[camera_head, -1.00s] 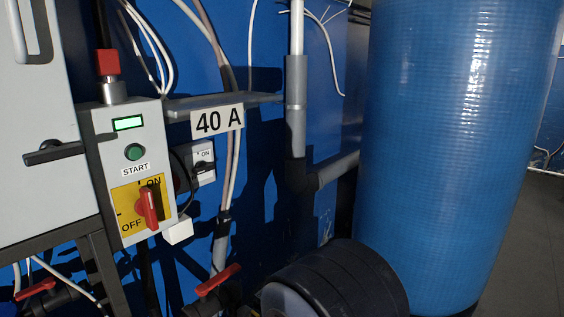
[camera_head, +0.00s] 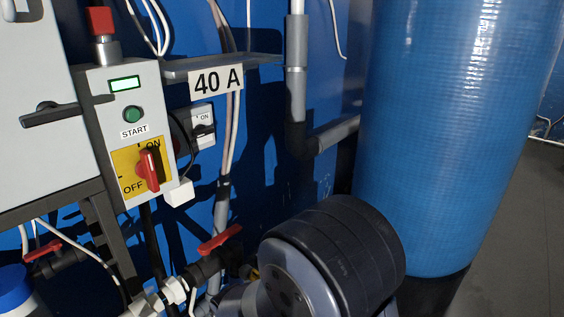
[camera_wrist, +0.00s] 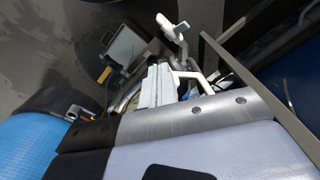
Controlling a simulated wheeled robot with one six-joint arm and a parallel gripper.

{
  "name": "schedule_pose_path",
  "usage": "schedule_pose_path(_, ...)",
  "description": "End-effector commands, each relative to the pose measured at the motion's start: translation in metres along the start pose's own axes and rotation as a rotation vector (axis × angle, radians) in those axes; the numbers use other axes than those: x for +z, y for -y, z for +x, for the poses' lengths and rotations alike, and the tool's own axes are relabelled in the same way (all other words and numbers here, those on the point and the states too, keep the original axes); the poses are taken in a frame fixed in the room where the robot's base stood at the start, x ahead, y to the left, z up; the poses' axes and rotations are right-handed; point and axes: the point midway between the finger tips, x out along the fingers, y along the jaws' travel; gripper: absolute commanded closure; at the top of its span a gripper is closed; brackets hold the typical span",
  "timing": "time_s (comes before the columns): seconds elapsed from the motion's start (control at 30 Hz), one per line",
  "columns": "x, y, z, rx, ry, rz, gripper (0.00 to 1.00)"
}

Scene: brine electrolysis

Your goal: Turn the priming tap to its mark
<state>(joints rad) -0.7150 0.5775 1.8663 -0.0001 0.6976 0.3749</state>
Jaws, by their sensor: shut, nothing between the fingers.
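A red-handled tap (camera_head: 220,240) sits on dark pipework at the lower middle of the head view, just left of my arm's dark joint. Its lever slopes up to the right. A second red-handled tap (camera_head: 43,249) is at the lower left. I cannot tell which is the priming tap, and no mark is legible on either. In the wrist view, two pale bars lying side by side appear to be my gripper's fingers (camera_wrist: 154,85); they look shut and empty. The head view does not show my gripper, and I cannot make out a tap near it.
A control box (camera_head: 133,130) with a green START button and a red ON/OFF switch (camera_head: 149,168) is on the left, below a red knob. A shelf with a "40 A" label (camera_head: 216,82) is behind. A large blue tank (camera_head: 450,130) fills the right; dark floor shows beyond.

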Motion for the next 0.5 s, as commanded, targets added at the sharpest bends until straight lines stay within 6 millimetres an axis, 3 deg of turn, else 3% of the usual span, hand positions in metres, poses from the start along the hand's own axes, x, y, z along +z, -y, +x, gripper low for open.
schedule_pose_path(0.17, 0.000, 0.000, -0.011, 0.000, 0.000, 0.000, 1.00)
schedule_pose_path(0.5, 0.000, 0.000, -0.054, 0.000, -0.001, 0.000, 1.00)
